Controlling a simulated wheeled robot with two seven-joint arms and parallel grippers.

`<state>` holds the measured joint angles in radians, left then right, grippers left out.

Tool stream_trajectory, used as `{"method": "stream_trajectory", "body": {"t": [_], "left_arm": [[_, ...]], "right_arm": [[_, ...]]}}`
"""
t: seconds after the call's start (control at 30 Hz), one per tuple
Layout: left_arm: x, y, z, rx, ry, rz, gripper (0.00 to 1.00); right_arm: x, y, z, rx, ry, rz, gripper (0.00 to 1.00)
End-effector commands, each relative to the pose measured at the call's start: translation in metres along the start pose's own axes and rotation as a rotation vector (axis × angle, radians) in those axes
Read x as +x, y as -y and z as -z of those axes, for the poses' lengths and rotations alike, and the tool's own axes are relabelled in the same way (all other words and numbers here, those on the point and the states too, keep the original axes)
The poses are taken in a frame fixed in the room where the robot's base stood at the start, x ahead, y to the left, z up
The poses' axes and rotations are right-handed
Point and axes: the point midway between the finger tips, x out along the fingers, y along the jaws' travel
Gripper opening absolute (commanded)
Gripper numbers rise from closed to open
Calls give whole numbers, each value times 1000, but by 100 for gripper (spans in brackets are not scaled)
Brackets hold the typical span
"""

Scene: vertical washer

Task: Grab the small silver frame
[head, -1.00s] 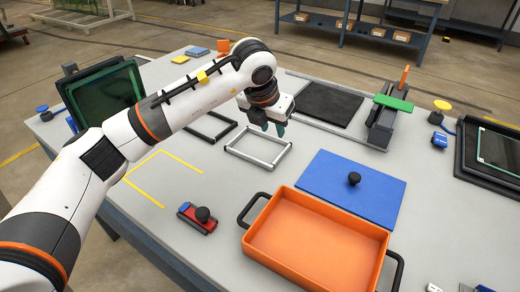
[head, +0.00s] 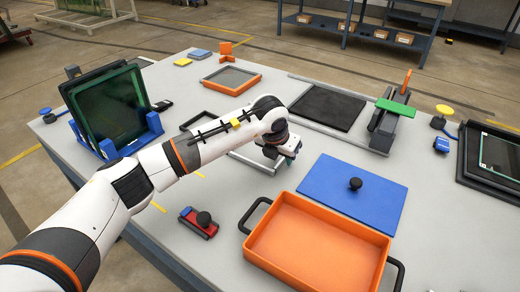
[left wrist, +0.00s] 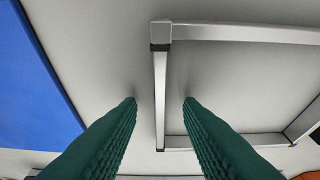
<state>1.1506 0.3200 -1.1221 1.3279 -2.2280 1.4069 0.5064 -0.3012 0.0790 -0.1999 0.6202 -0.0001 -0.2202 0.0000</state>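The small silver frame (head: 248,162) lies flat on the grey table, partly hidden behind my left arm in the head view. In the left wrist view the silver frame (left wrist: 160,95) shows a corner and a short side bar running between my green fingers. My left gripper (left wrist: 160,100) is open, with one fingertip on either side of that bar and a gap to each. In the head view my left gripper (head: 280,163) is low over the frame's right end. My right gripper is not in view.
A blue lid (head: 335,200) with a black knob and an orange tray (head: 300,272) lie right and in front. A black pad (head: 325,105) and an orange frame (head: 232,91) lie behind.

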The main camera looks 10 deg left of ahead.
Motion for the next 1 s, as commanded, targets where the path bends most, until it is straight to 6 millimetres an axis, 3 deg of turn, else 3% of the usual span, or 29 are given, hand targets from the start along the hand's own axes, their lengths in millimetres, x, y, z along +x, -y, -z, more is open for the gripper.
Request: {"method": "stream_trajectory", "body": {"t": [0.23, 0.43, 0.47, 0.8, 1.0], "left_arm": [[3, 0, 0, 1, 0, 0, 33], [2, 0, 0, 1, -1, 0, 2], [2, 0, 0, 1, -1, 0, 0], [0, 0, 2, 1, -2, 0, 0], [-26, 0, 13, 1, -7, 0, 0]], "right_arm": [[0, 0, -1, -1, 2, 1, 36], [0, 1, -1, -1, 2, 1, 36], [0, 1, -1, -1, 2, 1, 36], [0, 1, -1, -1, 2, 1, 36], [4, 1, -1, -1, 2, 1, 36]]}}
